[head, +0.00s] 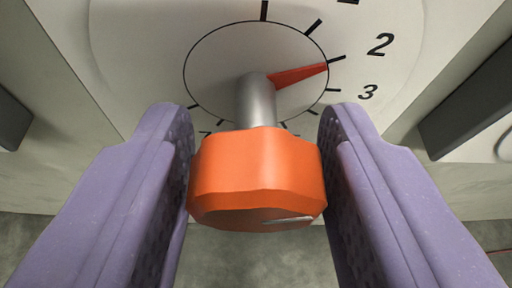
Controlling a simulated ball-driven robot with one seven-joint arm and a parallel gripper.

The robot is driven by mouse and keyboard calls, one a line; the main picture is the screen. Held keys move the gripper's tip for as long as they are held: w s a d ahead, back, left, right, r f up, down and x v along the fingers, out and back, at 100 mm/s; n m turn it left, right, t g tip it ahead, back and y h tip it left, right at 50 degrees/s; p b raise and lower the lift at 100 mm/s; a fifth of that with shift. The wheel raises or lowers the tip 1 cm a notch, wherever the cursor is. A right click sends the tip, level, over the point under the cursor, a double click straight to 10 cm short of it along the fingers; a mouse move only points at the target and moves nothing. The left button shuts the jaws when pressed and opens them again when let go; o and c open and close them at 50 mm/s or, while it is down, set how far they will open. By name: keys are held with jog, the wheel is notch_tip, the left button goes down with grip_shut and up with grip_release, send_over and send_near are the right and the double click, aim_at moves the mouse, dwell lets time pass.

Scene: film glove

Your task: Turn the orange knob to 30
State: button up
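The orange knob (258,180) is a faceted cap on a grey metal shaft (257,102), standing out from a round white dial (225,60). A red pointer (300,74) at the shaft points right, its tip close to the tick beside the numeral 2 (380,44). The numeral 3 (368,92) and its tick lie just below. My gripper (257,150) has its two purple fingers on either side of the knob, and both inner pads appear to touch it. The lower part of the dial is hidden behind the knob and fingers.
The dial sits on a pale panel (60,50). A dark block (465,125) is at the right and another dark part (12,120) at the left edge. A grey surface (250,262) shows below the panel.

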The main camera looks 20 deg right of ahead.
jog(key=c, duration=0.5)
jog(key=shift+a+f+n+g+h, duration=0.15)
jog(key=shift+n+g+h, duration=0.15)
jog(key=shift+n+h, duration=1.3)
jog(key=shift+s+n+y, duration=0.1)
jog(key=shift+n+y, duration=0.2)
jog(key=shift+n, duration=0.1)
jog(key=o, duration=0.9)
jog(key=shift+o, duration=0.2)
